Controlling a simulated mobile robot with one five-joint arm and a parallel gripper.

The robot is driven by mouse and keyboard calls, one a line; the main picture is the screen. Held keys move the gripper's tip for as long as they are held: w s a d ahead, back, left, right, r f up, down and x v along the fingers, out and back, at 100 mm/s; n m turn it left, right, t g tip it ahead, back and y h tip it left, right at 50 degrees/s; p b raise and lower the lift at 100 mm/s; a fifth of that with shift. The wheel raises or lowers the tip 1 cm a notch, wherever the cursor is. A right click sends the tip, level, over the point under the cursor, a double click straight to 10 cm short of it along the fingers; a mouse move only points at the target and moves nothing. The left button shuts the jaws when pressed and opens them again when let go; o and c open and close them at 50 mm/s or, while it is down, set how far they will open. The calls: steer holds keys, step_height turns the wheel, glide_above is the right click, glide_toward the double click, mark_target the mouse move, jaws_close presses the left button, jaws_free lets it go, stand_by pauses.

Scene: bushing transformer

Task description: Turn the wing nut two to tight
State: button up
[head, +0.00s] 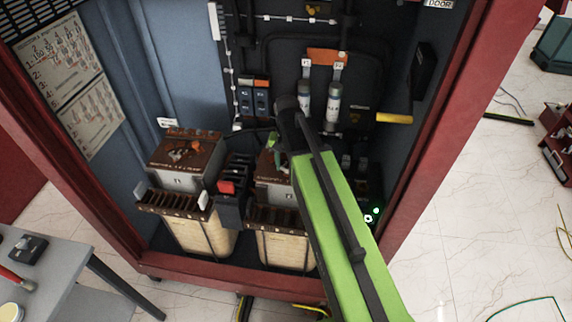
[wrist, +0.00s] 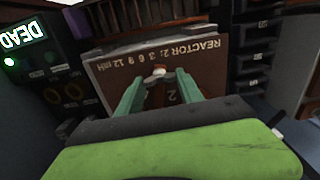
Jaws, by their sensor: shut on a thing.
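My gripper (wrist: 160,82) has its two green fingers on either side of wing nut two, a small pale-topped piece (wrist: 158,70) on a brown plate (wrist: 222,58) in the wrist view. The plate is marked "REACTOR 2: 3 6 9 12 mH", upside down in that view. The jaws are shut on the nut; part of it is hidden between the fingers. In the head view my green arm reaches into the cabinet, and my gripper (head: 275,155) is over the right-hand reactor (head: 283,246). There the arm hides the nut and much of that reactor's top.
The left reactor (head: 205,236) has a brown top with its own small fitting (head: 183,151). A dark unit with a red piece (head: 226,187) stands between the reactors. The cabinet's red frame (head: 432,130) bounds the right side. A lit "DEAD" display (wrist: 24,37) is beside the plate.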

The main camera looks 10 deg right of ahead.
stand_by(0.4)
steer(key=o, duration=1.4)
step_height(320, 180, up, 17)
steer(key=p, duration=1.7)
steer(key=shift+r+p, duration=0.2)
steer(key=shift+p, duration=0.1)
